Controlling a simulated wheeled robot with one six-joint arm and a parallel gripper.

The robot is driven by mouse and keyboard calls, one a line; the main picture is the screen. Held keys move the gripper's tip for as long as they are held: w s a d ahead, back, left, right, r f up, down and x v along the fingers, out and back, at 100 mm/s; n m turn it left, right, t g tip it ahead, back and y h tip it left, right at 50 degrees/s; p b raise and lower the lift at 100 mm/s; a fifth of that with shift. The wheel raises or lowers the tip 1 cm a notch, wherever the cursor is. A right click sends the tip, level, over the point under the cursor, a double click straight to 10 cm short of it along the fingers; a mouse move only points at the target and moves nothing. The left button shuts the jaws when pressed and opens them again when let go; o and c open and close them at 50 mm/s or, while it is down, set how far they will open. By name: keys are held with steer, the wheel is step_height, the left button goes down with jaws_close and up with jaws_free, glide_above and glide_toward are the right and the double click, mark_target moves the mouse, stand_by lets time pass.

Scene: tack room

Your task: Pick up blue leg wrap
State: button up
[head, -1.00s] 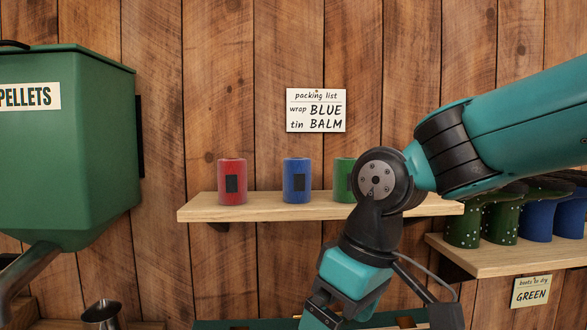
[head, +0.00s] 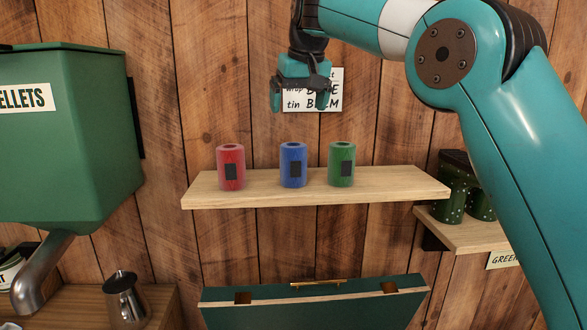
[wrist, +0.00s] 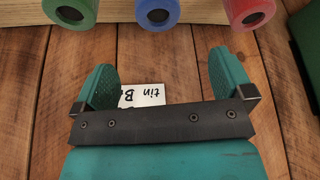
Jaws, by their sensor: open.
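The blue leg wrap (head: 291,155) stands upright on the wooden wall shelf (head: 390,190), between a red wrap (head: 228,156) and a green wrap (head: 341,153). In the wrist view the blue wrap (wrist: 143,9) is cut by the top edge, seen end-on with a dark core, with green on its left and red on its right. My gripper (head: 299,103) hangs above the shelf, over the blue wrap and clear of it. Its two fingers also show in the wrist view (wrist: 166,75), spread apart with nothing between them.
A packing list (head: 334,93) on the wall, partly behind my gripper, names wrap BLUE and tin BALM. An open green chest (head: 225,309) sits below the shelf. A green pellet bin (head: 75,150) stands left, with a metal jug (head: 122,302) below. Dotted green boots (head: 452,200) stand right.

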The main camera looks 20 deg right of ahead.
mark_target(293, 144)
steer(key=x, duration=0.8)
steer(key=shift+w+f, duration=0.1)
steer(key=shift+f, duration=0.15)
steer(key=shift+p+x, duration=0.7)
steer(key=shift+x, duration=1.85)
steer(key=shift+d+f, duration=0.1)
steer(key=c, duration=1.1)
